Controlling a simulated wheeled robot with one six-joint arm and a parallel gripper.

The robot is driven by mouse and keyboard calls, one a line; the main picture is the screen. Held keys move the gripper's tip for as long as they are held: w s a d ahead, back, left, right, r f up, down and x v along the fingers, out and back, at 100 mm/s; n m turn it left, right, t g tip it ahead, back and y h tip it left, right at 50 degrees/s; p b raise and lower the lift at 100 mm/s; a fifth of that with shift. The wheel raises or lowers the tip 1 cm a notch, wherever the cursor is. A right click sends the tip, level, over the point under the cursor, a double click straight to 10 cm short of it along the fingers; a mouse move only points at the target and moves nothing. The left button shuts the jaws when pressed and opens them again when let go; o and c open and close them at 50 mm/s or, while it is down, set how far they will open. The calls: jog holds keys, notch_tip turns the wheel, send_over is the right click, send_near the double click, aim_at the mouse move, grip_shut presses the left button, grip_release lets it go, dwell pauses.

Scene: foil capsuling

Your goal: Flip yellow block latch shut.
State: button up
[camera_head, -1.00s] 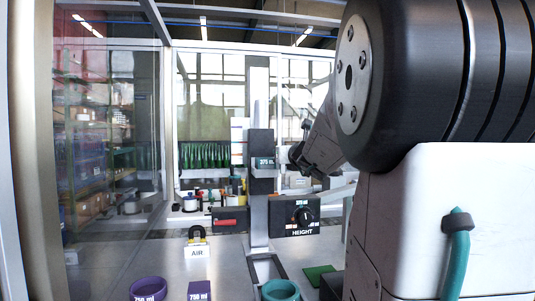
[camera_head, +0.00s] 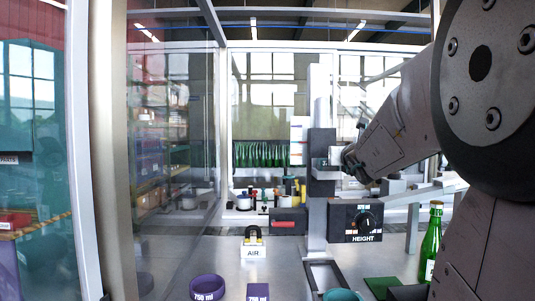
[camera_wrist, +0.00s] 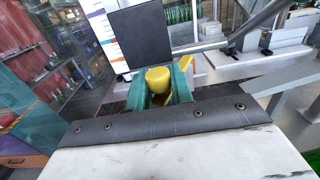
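In the wrist view a yellow knob-like piece (camera_wrist: 158,80) stands between the two teal fingers of my gripper (camera_wrist: 162,88). A smaller yellow tab (camera_wrist: 186,62) shows just right of the fingers. They look like parts of the yellow latch, but its position is unclear. A dark block face (camera_wrist: 140,36) rises behind them. In the head view my gripper (camera_head: 346,164) is at the right side of the dark block (camera_head: 322,150) on the upright column; the latch cannot be made out there. Whether the fingers grip the yellow piece is unclear.
Below are the HEIGHT dial box (camera_head: 355,221) and a red-marked dark box (camera_head: 288,222). A glass panel is left.

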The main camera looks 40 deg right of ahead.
jog(key=o, duration=0.4)
jog(key=shift+d, duration=0.1)
jog(key=shift+v, duration=3.95)
